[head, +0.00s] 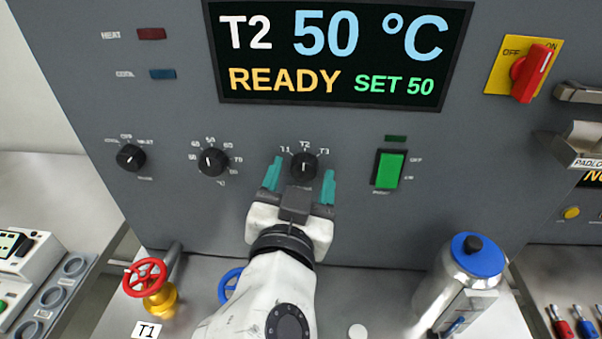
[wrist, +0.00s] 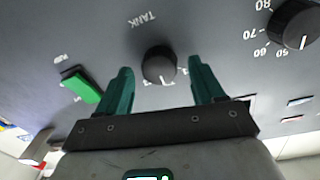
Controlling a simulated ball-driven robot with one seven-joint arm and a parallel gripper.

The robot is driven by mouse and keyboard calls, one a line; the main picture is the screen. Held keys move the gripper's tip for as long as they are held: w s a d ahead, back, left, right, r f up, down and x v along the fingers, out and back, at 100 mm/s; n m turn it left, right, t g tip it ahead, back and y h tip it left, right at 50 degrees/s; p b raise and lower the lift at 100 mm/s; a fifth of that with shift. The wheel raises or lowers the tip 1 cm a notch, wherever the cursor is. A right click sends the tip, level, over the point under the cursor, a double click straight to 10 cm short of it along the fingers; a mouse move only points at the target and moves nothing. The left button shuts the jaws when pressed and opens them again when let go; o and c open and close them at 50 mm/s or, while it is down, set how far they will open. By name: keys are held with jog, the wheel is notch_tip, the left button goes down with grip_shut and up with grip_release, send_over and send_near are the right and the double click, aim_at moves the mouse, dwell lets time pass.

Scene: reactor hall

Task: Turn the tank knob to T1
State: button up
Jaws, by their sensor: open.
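The tank knob (head: 304,166) is a small round black knob on the grey panel, with T1 at its upper left, T2 above and T3 at its upper right. Its white mark appears to point up toward T2, and the display (head: 340,52) reads T2, 50 °C, READY, SET 50. My gripper (head: 300,178) is open, its two teal fingers on either side of the knob with a gap to each side. In the wrist view the knob (wrist: 159,65) sits between the fingertips, near the label TANK.
The temperature knob (head: 212,162) and mode knob (head: 131,157) are to the left. A green rocker switch (head: 389,169) is close on the right. A red-and-yellow rotary switch (head: 531,73) is upper right. A red valve wheel (head: 146,278) and a blue-lidded flask (head: 468,275) stand below.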

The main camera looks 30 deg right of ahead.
jog(key=c, duration=1.1)
jog(key=shift+o, duration=0.2)
jog(key=n, duration=0.4)
jog(key=shift+n, duration=0.4)
jog(key=n+p, duration=0.1)
jog(key=n, duration=0.4)
jog(key=shift+f+t, duration=0.1)
jog(key=shift+t, duration=0.2)
jog(key=shift+n, duration=0.3)
jog(key=o, duration=1.1)
jog(key=shift+c, duration=0.2)
